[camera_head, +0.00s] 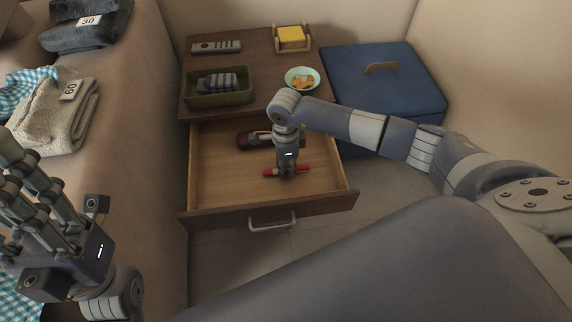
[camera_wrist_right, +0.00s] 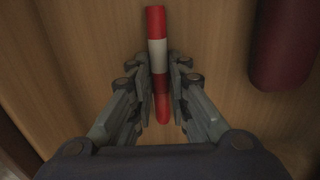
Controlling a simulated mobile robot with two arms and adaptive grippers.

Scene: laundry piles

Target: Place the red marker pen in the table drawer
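The red marker pen (camera_head: 300,170), red with a white band, is low inside the open table drawer (camera_head: 217,190). It lies crosswise under my right gripper (camera_head: 287,174), which points down into the drawer. In the right wrist view the pen (camera_wrist_right: 157,55) runs between the fingertips (camera_wrist_right: 161,85), which close in on both its sides. Whether the pen touches the drawer floor is hard to tell. My left gripper (camera_head: 25,190) is at the left edge, away from the drawer; its finger gap is unclear.
A dark red object (camera_head: 245,139) lies at the drawer's back; it also shows in the wrist view (camera_wrist_right: 283,45). The tabletop holds a remote (camera_head: 215,46), a green tray (camera_head: 219,100), a bowl (camera_head: 315,75) and a yellow-pad holder (camera_head: 292,38). A blue box (camera_head: 400,90) stands right.

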